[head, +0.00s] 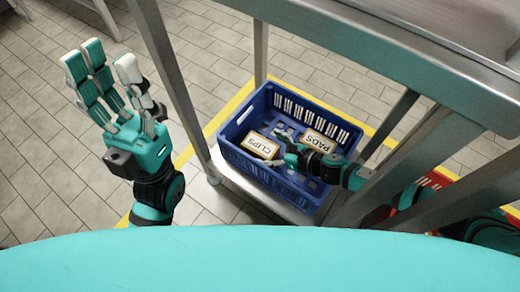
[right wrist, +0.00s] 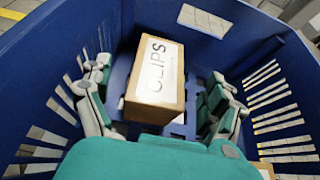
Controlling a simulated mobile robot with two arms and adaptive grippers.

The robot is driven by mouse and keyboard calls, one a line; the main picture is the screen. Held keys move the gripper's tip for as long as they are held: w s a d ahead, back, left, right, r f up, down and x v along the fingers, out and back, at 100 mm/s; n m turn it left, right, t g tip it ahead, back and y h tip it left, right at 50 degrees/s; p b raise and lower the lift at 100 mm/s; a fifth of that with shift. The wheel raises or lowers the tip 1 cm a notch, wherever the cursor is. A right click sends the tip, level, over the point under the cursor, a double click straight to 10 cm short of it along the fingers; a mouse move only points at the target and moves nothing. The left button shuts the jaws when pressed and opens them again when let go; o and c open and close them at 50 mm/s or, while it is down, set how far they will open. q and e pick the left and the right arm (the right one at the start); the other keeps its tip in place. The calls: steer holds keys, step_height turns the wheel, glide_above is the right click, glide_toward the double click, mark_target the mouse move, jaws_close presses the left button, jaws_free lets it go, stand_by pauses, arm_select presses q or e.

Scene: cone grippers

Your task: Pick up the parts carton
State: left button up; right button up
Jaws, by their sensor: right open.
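A brown carton with a white top marked CLIPS (head: 261,145) lies in a blue crate (head: 232,160). A similar carton marked PADS (head: 318,143) lies to its right. Neither label says "parts". My right gripper (head: 283,149) reaches into the crate from the right, between the cartons in the head view. In the right wrist view the CLIPS carton (right wrist: 155,85) lies between its spread fingers, with no clear grip on it. Contact cannot be told. My left gripper (head: 110,65) is open and empty, raised over the floor at the left.
The crate stands on the low shelf of a metal table (head: 385,45), whose legs and top edge are close to my right arm. The slotted crate walls rise around my right gripper. A red object (head: 440,183) is partly hidden at the right. Tiled floor is clear at the left.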

mark_target(262, 146)
steer(key=shift+b+x, duration=0.45)
steer(key=shift+x, duration=1.15)
steer(key=shift+c, duration=0.5)
steer(key=c, duration=1.3)
